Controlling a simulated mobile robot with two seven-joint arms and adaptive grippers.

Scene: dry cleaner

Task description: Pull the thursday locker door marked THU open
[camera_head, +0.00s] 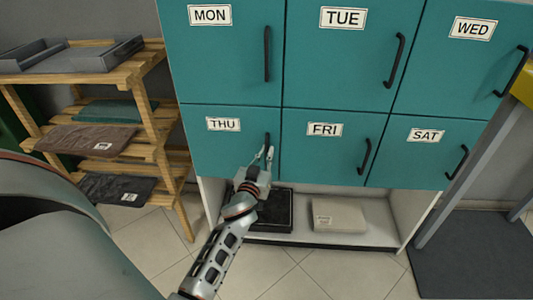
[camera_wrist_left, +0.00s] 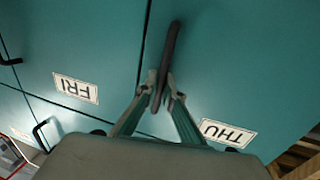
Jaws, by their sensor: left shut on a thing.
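The teal THU locker door (camera_head: 215,150) is at the lower left of the locker block, with a white THU label (camera_head: 223,124). It lies flush with the doors around it. Its black vertical handle (camera_head: 267,142) is near its right edge. My left gripper (camera_head: 264,157) is shut on this handle, low on its length. In the left wrist view the fingertips (camera_wrist_left: 161,92) close on both sides of the handle (camera_wrist_left: 171,50), and the THU label (camera_wrist_left: 228,134) shows upside down at the right. My right gripper is in neither view.
The FRI door (camera_head: 323,155) is just right of THU, with MON (camera_head: 225,60) above. An open shelf below holds a black tray (camera_head: 275,210) and a beige folded item (camera_head: 339,215). A wooden rack (camera_head: 150,120) with folded clothes stands close on the left. Tiled floor (camera_head: 310,275) lies in front.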

